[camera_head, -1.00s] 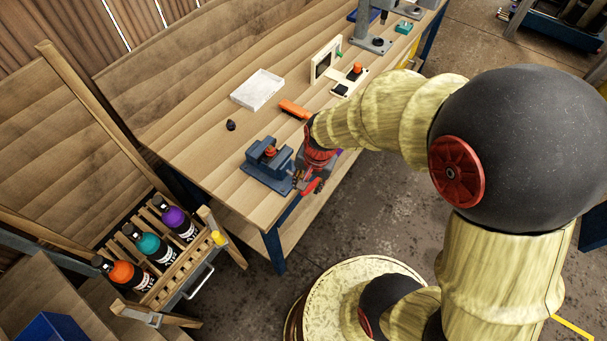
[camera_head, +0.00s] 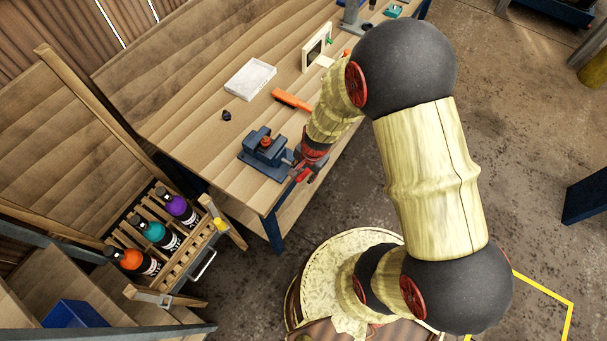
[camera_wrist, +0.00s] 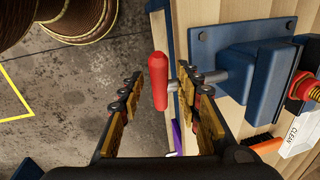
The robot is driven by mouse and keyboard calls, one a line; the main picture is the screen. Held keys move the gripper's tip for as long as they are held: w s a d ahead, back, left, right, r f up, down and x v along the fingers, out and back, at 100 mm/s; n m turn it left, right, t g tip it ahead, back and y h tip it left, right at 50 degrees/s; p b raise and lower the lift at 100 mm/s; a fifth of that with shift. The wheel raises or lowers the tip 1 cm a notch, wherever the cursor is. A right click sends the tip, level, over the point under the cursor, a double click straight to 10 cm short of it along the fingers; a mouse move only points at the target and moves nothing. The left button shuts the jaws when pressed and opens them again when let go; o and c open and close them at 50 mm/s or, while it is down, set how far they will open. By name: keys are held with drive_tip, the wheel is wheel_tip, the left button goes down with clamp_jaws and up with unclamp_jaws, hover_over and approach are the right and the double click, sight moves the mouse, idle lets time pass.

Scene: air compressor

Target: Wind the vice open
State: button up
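The blue vice (camera_head: 263,152) sits at the table's front edge, with an orange-red part (camera_head: 266,141) in its jaws. That part also shows at the right of the wrist view (camera_wrist: 303,88). The vice's grey screw (camera_wrist: 208,80) points out over the edge and carries a red handle (camera_wrist: 158,80), seen in the wrist view. My gripper (camera_wrist: 163,86) is open, with the handle in the gap between its two fingers. A gap shows on the handle's left; the right finger overlaps the screw, and I cannot tell if they touch. In the head view my gripper (camera_head: 299,174) is beside the vice's front.
An orange tool (camera_head: 291,100), a white tray (camera_head: 250,79) and a small black knob (camera_head: 227,116) lie on the wooden table (camera_head: 205,140) behind the vice. A rack of bottles (camera_head: 152,233) stands at the left. Open floor lies in front of the table.

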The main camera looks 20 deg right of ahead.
drive_tip(key=shift+w+f, duration=0.1)
drive_tip(key=shift+f, duration=0.55)
drive_tip(key=c, duration=0.3)
clamp_jaws()
